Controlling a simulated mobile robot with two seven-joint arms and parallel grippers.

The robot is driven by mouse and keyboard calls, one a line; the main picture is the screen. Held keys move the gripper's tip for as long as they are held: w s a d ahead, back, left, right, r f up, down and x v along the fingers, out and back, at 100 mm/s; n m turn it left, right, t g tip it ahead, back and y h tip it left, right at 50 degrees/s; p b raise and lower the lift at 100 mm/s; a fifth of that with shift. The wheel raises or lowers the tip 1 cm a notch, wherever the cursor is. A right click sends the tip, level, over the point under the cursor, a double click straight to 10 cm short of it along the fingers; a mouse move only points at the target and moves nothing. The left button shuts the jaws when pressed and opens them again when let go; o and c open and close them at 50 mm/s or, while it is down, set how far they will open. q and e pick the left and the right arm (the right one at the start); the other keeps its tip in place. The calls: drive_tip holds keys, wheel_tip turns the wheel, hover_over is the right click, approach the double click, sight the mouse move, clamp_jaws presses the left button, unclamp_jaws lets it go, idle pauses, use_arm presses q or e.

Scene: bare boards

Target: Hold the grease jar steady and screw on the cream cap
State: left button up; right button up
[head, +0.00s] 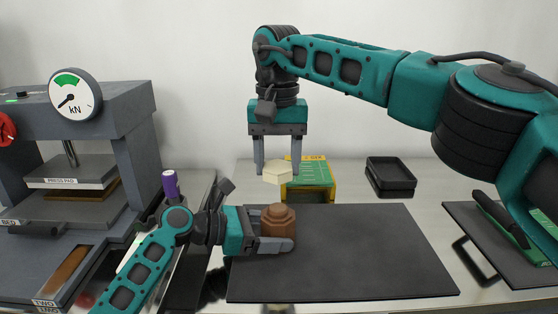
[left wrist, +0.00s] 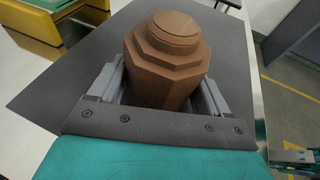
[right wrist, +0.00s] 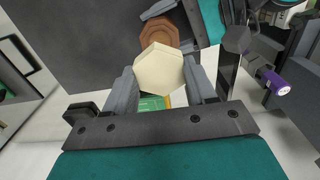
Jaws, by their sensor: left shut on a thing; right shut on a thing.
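The brown faceted grease jar (head: 278,228) stands upright on the dark mat, its round neck uncovered. My left gripper (head: 292,245) is shut around the jar's sides; the left wrist view shows the jar (left wrist: 166,70) between both fingers. My right gripper (head: 278,172) points down and is shut on the cream cap (head: 278,173), a many-sided piece held in the air above the jar with a clear gap. In the right wrist view the cap (right wrist: 159,69) sits between the fingertips, with the jar (right wrist: 160,38) partly hidden behind it.
The dark mat (head: 370,260) is bare to the jar's right. A yellow box with a green top (head: 312,175) stands behind the mat, and a black tray (head: 390,178) is at the back right. A grey press with a kN dial (head: 75,95) fills the left.

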hover_over(278, 207)
drive_tip(key=shift+f, duration=2.6)
drive_tip(key=shift+f, duration=1.45)
drive_tip(key=o, duration=1.2)
drive_tip(key=shift+m, duration=0.3)
